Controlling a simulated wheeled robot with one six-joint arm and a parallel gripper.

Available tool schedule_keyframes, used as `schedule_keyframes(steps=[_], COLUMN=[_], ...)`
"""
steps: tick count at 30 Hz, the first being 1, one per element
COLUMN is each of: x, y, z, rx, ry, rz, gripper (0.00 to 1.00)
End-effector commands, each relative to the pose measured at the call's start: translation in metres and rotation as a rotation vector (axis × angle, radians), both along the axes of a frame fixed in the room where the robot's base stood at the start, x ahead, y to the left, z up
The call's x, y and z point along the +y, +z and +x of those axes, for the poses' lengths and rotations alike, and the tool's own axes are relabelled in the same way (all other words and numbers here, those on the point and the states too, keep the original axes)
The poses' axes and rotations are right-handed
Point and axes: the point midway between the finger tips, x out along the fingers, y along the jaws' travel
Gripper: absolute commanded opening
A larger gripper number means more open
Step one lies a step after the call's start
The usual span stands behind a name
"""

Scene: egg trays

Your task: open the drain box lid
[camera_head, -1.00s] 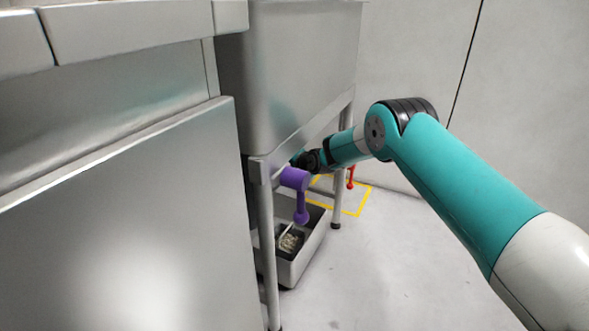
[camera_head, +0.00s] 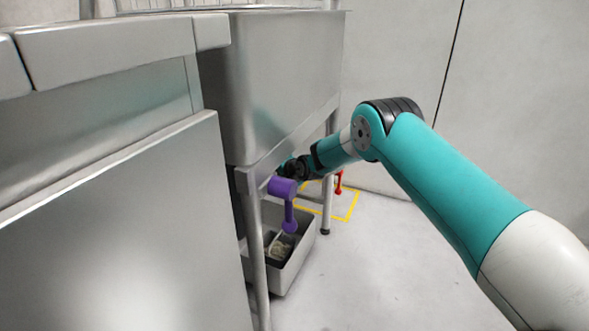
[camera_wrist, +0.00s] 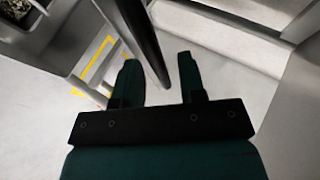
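A grey open-topped box (camera_head: 297,268) stands on the floor under the steel sink in the head view, with pale, unclear contents. A purple lever (camera_head: 284,187) hangs under the sink's front rim, above the box. I cannot tell which part is the drain box lid. My arm reaches under the sink behind the lever, and its fingers are hidden there. In the wrist view my gripper (camera_wrist: 158,62) is open, with two dark green fingers apart. A dark bar (camera_wrist: 138,35) slants down between them in the picture; I cannot tell whether it touches them.
The steel sink (camera_head: 270,90) stands on thin legs (camera_head: 253,255), close to my arm. A steel cabinet (camera_head: 120,240) fills the left. A red handle (camera_head: 339,182) and yellow floor marking (camera_head: 352,207) show beyond. The floor at right is clear.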

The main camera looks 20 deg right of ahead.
Motion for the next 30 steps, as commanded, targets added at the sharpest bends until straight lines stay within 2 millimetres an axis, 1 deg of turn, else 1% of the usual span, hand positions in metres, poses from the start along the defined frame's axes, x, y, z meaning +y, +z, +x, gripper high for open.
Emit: schedule_keyframes(steps=[1,5,15,18,21,24,30], x=[-0.003,-0.011,-0.038,-0.044,-0.049,-0.052,-0.054], y=[0.009,0.024,0.066,0.076,0.082,0.086,0.088], z=[-0.005,-0.025,-0.088,-0.103,-0.115,-0.123,-0.127], rx=[0.001,0.002,0.000,-0.001,-0.002,-0.001,-0.003], ry=[-0.001,-0.002,-0.004,-0.004,-0.003,-0.002,-0.002], rz=[0.000,0.001,0.000,0.000,0.000,-0.001,0.000], gripper=[0.37,0.37,0.37,0.37,0.37,0.37,0.37])
